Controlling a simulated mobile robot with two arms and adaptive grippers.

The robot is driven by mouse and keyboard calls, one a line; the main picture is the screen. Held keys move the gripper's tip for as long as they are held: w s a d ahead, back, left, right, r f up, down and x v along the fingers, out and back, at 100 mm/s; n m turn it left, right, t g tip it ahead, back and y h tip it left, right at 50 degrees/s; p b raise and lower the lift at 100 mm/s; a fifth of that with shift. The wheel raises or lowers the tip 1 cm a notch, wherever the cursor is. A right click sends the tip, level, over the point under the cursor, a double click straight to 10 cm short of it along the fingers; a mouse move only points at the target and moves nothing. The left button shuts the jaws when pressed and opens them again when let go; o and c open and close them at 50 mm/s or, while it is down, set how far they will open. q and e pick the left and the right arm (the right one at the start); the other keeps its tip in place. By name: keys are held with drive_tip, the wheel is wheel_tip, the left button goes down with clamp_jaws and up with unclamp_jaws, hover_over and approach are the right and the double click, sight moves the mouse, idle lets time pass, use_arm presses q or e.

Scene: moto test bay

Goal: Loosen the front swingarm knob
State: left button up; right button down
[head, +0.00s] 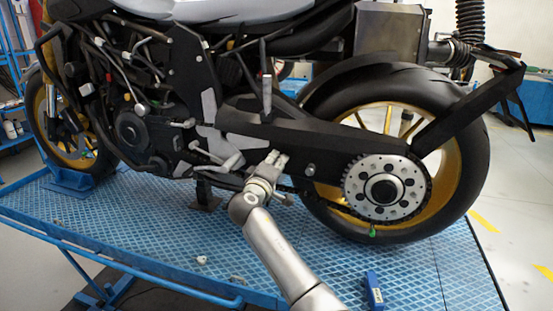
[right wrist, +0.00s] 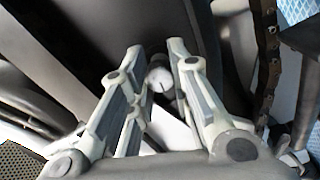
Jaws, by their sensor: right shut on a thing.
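The black swingarm (head: 300,145) of the motorcycle runs from the frame back to the rear wheel. My right gripper (head: 279,158) reaches up to the lower front part of the swingarm. In the right wrist view, its two fingers (right wrist: 158,62) stand on either side of a small round light-grey knob (right wrist: 160,79) and are shut on it. In the head view the gripper hides this knob. Another small grey round part (head: 310,170) shows on the swingarm farther back, clear of the gripper. My left gripper is in neither view.
The motorcycle stands on a blue lift table (head: 130,220). The rear sprocket (head: 360,187) and rear tyre (head: 470,190) are right of my gripper. A blue box (head: 373,289) and small pale pieces (head: 201,260) lie on the table. A chain (right wrist: 268,60) shows in the right wrist view.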

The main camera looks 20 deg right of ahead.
drive_tip(key=n+p, duration=0.1)
drive_tip(key=n, duration=0.2)
drive_tip(key=shift+r+p, duration=0.2)
drive_tip(key=shift+p, duration=0.2)
drive_tip(key=shift+f+n+p, duration=0.1)
drive_tip(key=shift+n+p, duration=0.4)
drive_tip(key=shift+n, duration=0.5)
drive_tip(key=c, duration=1.3)
unclamp_jaws()
drive_tip(key=shift+a+f, duration=0.1)
drive_tip(key=v, duration=1.2)
drive_tip(key=shift+f, duration=0.1)
